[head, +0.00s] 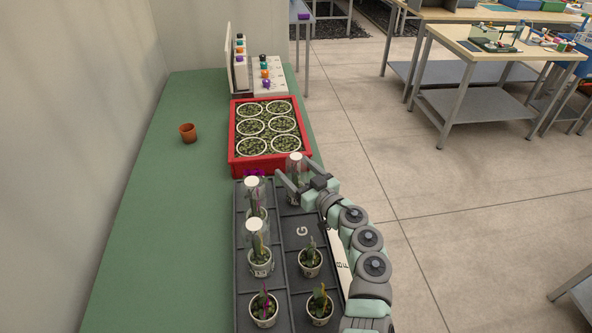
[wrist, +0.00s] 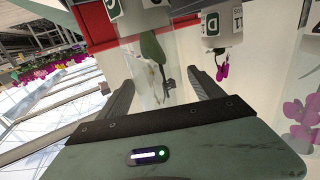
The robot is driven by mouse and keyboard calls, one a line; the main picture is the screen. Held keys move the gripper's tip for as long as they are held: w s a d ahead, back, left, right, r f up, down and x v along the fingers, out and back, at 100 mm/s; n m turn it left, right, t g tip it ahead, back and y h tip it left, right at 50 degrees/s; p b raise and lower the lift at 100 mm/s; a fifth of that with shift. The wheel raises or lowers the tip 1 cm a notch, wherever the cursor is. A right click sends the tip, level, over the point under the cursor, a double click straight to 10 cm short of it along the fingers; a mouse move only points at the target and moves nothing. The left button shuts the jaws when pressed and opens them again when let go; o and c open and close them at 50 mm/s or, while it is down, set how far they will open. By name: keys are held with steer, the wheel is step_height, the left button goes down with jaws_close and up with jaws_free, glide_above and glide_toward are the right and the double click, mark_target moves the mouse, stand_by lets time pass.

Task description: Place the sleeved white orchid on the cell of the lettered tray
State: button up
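The dark lettered tray (head: 240,230) lies on the green bench. One of its cells shows bare, with a white letter G (head: 302,231). A clear-sleeved potted orchid (head: 295,168) stands at the tray's far right, by my gripper (head: 288,186). In the wrist view, the sleeved orchid (wrist: 152,60) lies between the two fingers of my gripper (wrist: 162,78); a green leaf and pale bloom show through the sleeve. Its pot bears a white letter. I cannot tell whether the fingers touch the sleeve. Two more sleeved orchids (head: 254,207) (head: 258,250) stand in the left column.
Unsleeved pots (head: 310,262) (head: 264,308) (head: 320,304) fill nearer cells. A red crate (head: 235,160) of round pots adjoins the tray's far end. A small terracotta pot (head: 188,133) stands at left. In the wrist view, a lettered pot with magenta blooms (wrist: 222,28) is close to the right finger.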

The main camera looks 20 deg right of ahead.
steer(key=shift+s+r, duration=0.1)
steer(key=shift+r, duration=0.05)
steer(key=shift+s+d, duration=0.1)
steer(key=shift+s, duration=0.2)
steer(key=p+v, duration=0.3)
steer(key=v, duration=0.8)
steer(key=shift+s, duration=0.1)
